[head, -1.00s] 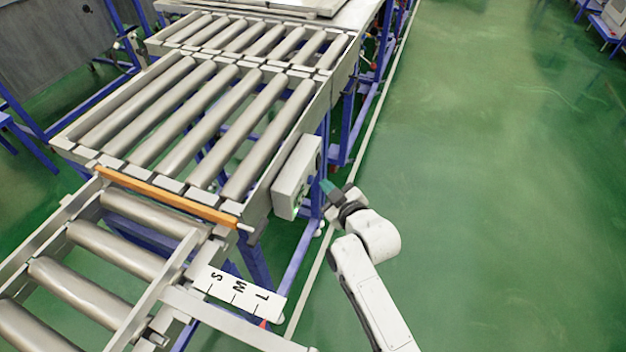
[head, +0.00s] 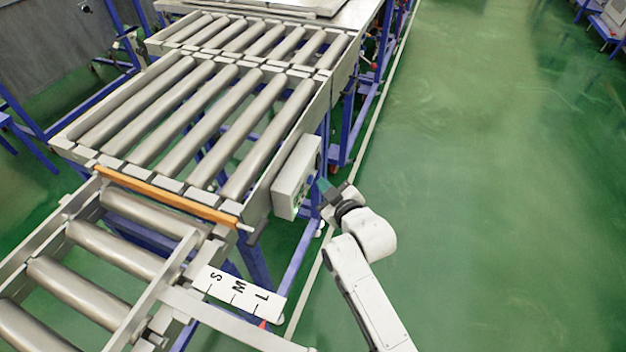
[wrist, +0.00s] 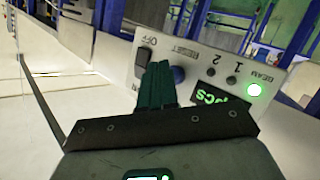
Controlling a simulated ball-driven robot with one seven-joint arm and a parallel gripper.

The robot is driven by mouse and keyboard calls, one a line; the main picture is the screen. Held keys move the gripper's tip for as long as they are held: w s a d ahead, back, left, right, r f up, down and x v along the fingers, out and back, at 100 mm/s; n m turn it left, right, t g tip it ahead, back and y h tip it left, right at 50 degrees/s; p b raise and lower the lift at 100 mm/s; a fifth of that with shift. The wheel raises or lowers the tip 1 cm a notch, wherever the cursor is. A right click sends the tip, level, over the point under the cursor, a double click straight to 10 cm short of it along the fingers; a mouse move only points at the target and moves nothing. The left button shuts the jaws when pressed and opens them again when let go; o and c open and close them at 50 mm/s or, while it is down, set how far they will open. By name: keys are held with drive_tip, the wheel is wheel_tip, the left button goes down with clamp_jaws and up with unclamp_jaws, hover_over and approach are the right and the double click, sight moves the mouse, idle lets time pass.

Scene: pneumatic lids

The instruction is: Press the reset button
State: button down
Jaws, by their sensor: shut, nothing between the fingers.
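The control box (head: 289,186) is a light grey box on the side of the roller conveyor. Its panel (wrist: 205,65) fills the middle of the wrist view and appears upside down. My gripper (wrist: 160,68) is shut and empty, with dark green fingers pointing at the panel. In the head view my gripper (head: 322,186) is at the box's right face, which is mostly hidden. I cannot tell whether the fingertips touch the panel.
A black OFF switch (wrist: 143,57) lies just left of the fingertips. The conveyor (head: 255,185) stands on the left; green floor (head: 480,200) is clear on the right.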

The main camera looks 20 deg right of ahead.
drive_tip(key=shift+w+a, duration=0.3)
drive_tip(key=shift+a, duration=0.1)
idle(0.5)
idle(0.3)
drive_tip(key=shift+s+d+p, duration=0.4)
drive_tip(key=shift+s+d, duration=0.15)
drive_tip(key=shift+d, duration=0.15)
drive_tip(key=shift+d, duration=0.1)
drive_tip(key=shift+s+d, duration=0.75)
drive_tip(key=shift+d, duration=0.25)
drive_tip(key=shift+s+d, duration=0.75)
drive_tip(key=shift+d, duration=0.2)
